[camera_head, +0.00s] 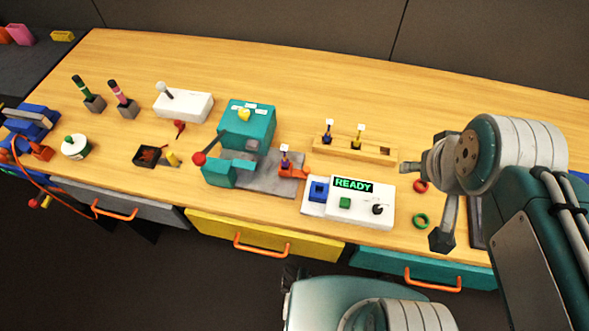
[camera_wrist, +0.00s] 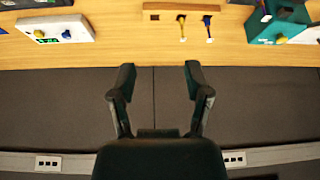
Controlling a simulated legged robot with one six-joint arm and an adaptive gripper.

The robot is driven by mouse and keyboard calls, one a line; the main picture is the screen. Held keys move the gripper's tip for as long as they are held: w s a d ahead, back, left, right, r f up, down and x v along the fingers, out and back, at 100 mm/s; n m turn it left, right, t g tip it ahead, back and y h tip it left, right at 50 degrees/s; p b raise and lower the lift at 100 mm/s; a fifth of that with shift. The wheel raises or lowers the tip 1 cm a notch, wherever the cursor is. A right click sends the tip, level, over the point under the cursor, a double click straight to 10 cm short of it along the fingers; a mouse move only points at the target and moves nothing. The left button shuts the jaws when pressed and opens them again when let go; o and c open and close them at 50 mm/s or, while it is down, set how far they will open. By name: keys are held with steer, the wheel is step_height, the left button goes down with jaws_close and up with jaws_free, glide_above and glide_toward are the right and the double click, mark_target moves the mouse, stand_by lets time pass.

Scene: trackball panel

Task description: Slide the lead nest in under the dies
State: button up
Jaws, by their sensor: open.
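The teal press (camera_head: 247,125) stands on a grey base plate (camera_head: 262,183) mid-bench, with a dark lever ending in a red knob (camera_head: 199,158). What looks like the lead nest (camera_head: 292,172), an orange piece with a side handle, sits on the plate right of the press head, out from under it. A small lead (camera_head: 284,153) with a dark blue part stands upright in it. The dies are too small to make out. My gripper (camera_head: 422,203) is open and empty, over the bench's right front, well right of the nest. It also shows in the wrist view (camera_wrist: 158,72).
A white control box (camera_head: 362,205) reading READY stands between nest and gripper. Behind it is a wooden rack (camera_head: 353,148) with two leads. Red and green rings (camera_head: 421,220) lie near my gripper. A dark tray (camera_head: 150,156) lies left of the press.

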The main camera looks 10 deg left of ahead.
steer(key=shift+c, duration=0.9)
steer(key=shift+w, duration=0.1)
steer(key=shift+c, duration=0.3)
steer(key=m+g, duration=0.6)
steer(key=m, duration=0.4)
glide_above(307, 168)
step_height(307, 168, down, 15)
step_height(307, 168, down, 10)
steer(key=shift+f, duration=0.1)
